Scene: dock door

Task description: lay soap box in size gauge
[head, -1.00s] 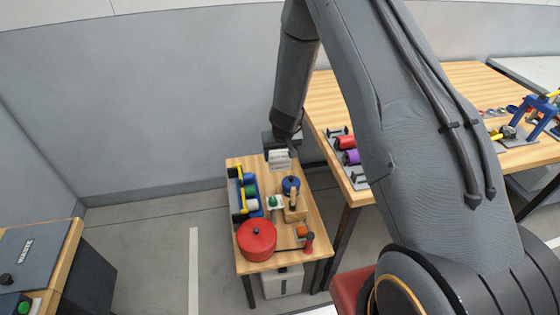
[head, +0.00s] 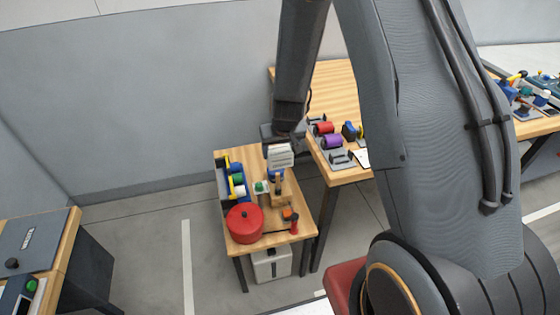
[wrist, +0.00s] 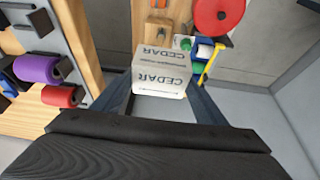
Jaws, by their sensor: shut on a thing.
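The soap box, a white carton marked CEDAR (wrist: 162,72), is held between the two fingers of my gripper (wrist: 160,98) in the wrist view. In the head view my gripper (head: 281,143) points down, and the box (head: 280,156) hangs below it over the back right of a small wooden table. The gripper is shut on the box. The box hides part of the table beneath it. I cannot make out the size gauge with certainty in either view.
The small table (head: 232,158) bears a red pot (head: 245,223), a blue rack with rolls (head: 226,172) and an orange item (head: 287,213). A taller workbench (head: 345,85) on the right carries red (head: 323,128) and purple (head: 332,142) rolls, close beside my gripper.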

